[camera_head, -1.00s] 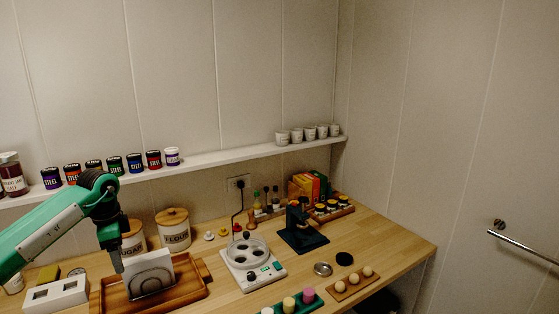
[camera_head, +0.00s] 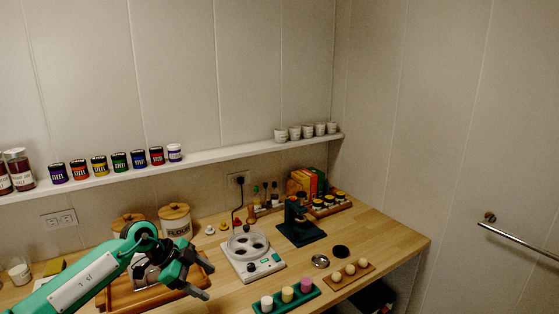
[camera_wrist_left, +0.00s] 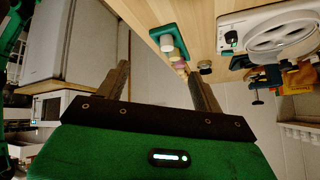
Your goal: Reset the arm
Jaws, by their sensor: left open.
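My left arm comes in from the lower left in the head view. Its gripper (camera_head: 207,282) is over the front part of the wooden tray (camera_head: 110,296), pointing right, with its two fingers apart and nothing between them. In the left wrist view, the left gripper (camera_wrist_left: 158,68) shows both dark fingers spread and empty, with the counter edge beyond them. The arm and gripper hide much of the tray and what stands in it. My right gripper is in no view.
A white electric cooker (camera_head: 253,262) stands right of the gripper. A green holder with coloured cups (camera_head: 287,298) lies at the counter's front. Canisters (camera_head: 175,221) stand behind the arm. A shelf (camera_head: 220,158) runs along the back wall. The counter's right end is clear.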

